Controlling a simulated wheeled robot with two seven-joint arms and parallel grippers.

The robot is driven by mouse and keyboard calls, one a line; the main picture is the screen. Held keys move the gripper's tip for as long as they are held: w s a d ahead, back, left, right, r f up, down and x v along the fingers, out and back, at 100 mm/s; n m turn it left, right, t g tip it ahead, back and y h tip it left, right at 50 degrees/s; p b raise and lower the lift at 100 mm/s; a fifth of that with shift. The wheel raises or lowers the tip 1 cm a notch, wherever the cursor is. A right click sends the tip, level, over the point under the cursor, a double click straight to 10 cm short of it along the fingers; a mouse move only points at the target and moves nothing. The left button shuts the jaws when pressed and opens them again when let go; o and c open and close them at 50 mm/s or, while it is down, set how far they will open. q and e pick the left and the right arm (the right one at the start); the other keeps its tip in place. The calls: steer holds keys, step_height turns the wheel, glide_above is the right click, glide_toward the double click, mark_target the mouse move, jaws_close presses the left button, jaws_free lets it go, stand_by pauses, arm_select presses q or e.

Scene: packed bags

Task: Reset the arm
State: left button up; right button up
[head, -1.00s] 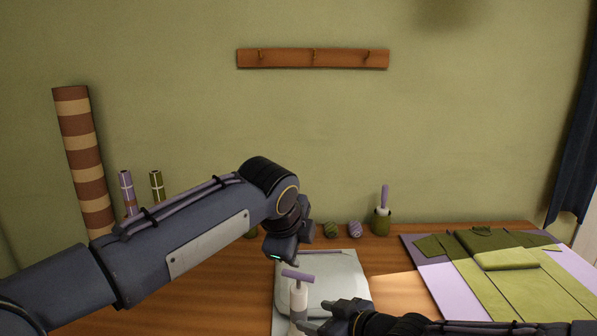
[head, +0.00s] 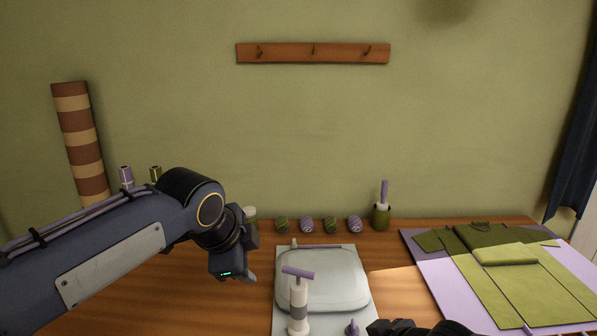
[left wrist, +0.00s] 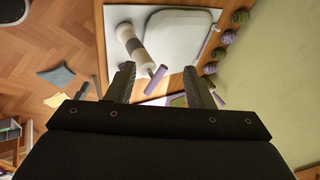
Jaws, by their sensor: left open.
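My left gripper (head: 238,276) hangs over the left part of the wooden table (head: 150,290), left of the light grey mat (head: 281,323). In the left wrist view its two fingers (left wrist: 158,82) are apart with nothing between them. My right arm (head: 402,328) shows only as a dark piece at the bottom edge of the head view, and its jaws cannot be made out. A white pump (head: 299,310) with a purple T-handle stands upright on the mat, apart from my left gripper.
A flat pale bag (head: 325,275) lies on the mat. A striped roll (head: 80,145) stands at left.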

arm_select(q)
steer(key=s+a+f+n+p, duration=0.3)
steer(key=s+a+n, duration=0.75)
steer(key=s, duration=0.35)
arm_select(e)
steer(key=s+d+r+m+g+h, duration=0.2)
steer(key=s+d+r+m+h, duration=0.25)
steer(key=s+d, duration=0.55)
arm_select(q)
steer(key=s+f+n+h+p, duration=0.1)
steer(key=s+f+n, duration=0.5)
steer(key=s, duration=0.5)
steer(key=shift+a+f+n, duration=0.2)
steer(key=shift+a+n, duration=0.2)
steer(key=shift+n, duration=0.75)
arm_select(e)
steer(key=s+a+r+m+y, duration=0.2)
steer(key=s+m+y, duration=0.1)
steer(key=s, duration=0.6)
steer(key=shift+s+r+m+y, duration=0.35)
steer(key=shift+r+m, duration=0.05)
steer(key=shift+m, duration=0.25)
